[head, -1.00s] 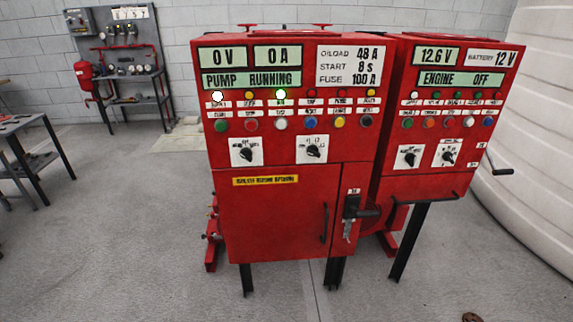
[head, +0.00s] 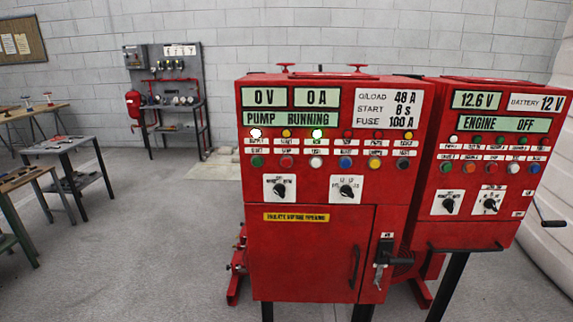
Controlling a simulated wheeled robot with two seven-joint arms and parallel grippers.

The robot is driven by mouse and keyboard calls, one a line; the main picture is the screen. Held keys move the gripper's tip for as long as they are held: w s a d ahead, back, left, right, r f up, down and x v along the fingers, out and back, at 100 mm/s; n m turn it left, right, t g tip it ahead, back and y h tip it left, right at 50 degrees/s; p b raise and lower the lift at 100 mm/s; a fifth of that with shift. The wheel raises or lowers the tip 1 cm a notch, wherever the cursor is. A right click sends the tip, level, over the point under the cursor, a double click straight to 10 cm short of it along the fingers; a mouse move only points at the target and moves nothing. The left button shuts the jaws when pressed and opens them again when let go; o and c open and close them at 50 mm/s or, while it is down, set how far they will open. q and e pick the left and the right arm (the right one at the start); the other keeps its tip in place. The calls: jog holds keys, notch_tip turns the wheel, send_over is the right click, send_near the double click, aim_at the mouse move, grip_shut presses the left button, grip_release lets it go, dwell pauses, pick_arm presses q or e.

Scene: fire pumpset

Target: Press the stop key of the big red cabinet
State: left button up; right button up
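The big red cabinet (head: 310,215) stands right of centre in the head view. Its displays read 0 V, 0 A and PUMP RUNNING. A white lamp and a green lamp are lit in its upper row. Below is a row of coloured keys: green, red, white, blue, yellow and dark. The red key (head: 287,162) is second from the left; its small label looks like STOP but is hard to read. Two rotary switches and a door with a handle are below. Neither of my grippers shows in the view.
A smaller red cabinet (head: 485,160) reading ENGINE OFF stands close on the right, with a crank at its side and a white tank (head: 557,200) beyond. Work tables (head: 66,146) are at the left. A grey panel stand (head: 168,88) is behind. The floor at front left is clear.

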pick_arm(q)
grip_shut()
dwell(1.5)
